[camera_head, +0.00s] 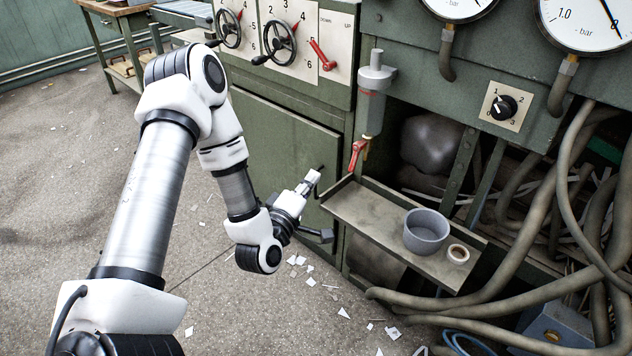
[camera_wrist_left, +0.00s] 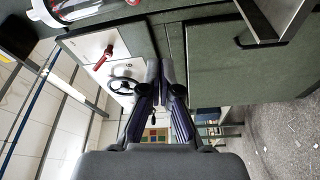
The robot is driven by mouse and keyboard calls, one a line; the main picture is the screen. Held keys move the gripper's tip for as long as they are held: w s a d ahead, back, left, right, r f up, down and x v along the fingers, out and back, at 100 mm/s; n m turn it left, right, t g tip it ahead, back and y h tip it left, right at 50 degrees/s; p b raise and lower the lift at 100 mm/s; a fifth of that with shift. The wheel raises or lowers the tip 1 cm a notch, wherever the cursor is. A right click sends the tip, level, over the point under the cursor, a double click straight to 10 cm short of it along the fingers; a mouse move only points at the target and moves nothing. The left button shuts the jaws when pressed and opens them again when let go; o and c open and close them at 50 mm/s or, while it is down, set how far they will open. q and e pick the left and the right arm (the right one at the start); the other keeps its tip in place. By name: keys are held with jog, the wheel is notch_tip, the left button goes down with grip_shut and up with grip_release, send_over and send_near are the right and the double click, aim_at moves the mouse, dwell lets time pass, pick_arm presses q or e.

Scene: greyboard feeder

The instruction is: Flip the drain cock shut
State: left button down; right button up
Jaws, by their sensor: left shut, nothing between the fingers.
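The drain cock (camera_head: 356,153) is a small red lever with a brass fitting under the filter bowl (camera_head: 370,108). Its handle points down, slanting a little left. My left gripper (camera_head: 317,177) is left of and below the cock, beside the left end of the tray, apart from the lever. In the left wrist view its fingers (camera_wrist_left: 166,70) are together and empty. The bowl (camera_wrist_left: 85,10) shows at the top left there, with a bit of red at the top edge. My right gripper is in neither view.
A shelf tray (camera_head: 375,222) holds a grey cup (camera_head: 425,231) and a tape roll (camera_head: 458,254). A red panel lever (camera_head: 322,54) and two handwheels are above left. Thick hoses (camera_head: 540,210) fill the right. Open floor lies left.

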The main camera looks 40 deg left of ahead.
aim_at(356, 157)
pick_arm(q)
jog(key=w+d+b, duration=0.2)
jog(key=w, duration=0.7)
jog(key=shift+f, duration=0.15)
